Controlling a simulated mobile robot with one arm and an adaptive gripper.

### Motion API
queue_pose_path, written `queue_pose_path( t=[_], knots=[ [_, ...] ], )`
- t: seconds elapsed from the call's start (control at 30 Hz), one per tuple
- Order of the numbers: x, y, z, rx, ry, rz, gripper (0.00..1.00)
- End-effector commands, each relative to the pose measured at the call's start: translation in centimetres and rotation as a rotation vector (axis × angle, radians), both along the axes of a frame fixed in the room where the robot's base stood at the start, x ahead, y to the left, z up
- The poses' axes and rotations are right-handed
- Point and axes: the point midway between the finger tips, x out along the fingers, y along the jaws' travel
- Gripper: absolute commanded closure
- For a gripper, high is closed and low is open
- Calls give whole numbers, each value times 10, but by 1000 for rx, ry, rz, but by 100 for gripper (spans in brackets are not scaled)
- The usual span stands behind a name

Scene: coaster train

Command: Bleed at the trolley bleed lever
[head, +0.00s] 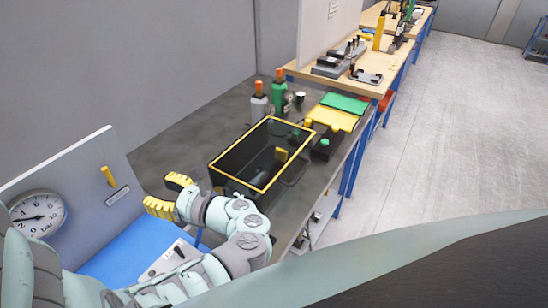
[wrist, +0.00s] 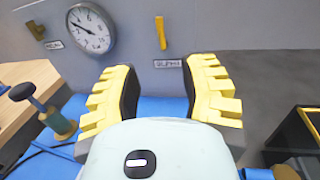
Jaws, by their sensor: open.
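The bleed lever is a small yellow handle on the grey upright panel. It shows in the head view (head: 107,176) and in the wrist view (wrist: 160,33), roughly upright above a small label plate (wrist: 167,63). A round white pressure gauge (head: 38,215) is on the same panel, left of the lever; it also shows in the wrist view (wrist: 90,28). My gripper (head: 168,194) is open and empty, in front of the panel and apart from the lever. In the wrist view its yellow fingers (wrist: 158,82) stand either side of the lever's line, below it.
A blue surface (head: 130,255) lies below the panel. A black bin with a yellow rim (head: 225,173) stands right of my gripper on the dark bench. Bottles (head: 279,96) stand behind it. A knobbed plunger (wrist: 58,123) is at lower left in the wrist view.

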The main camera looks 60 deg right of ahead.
Motion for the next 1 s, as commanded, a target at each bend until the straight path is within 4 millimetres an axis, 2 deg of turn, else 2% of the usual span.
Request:
queue_pose_path(
  t=[0.17,0.3,0.5,1.0],
  knots=[
    [21,6,3,4,-1,5,57],
    [49,13,4,3,-1,6,57],
    [80,20,2,3,1,2,57],
    [132,31,-1,1,1,0,57]
  ],
)
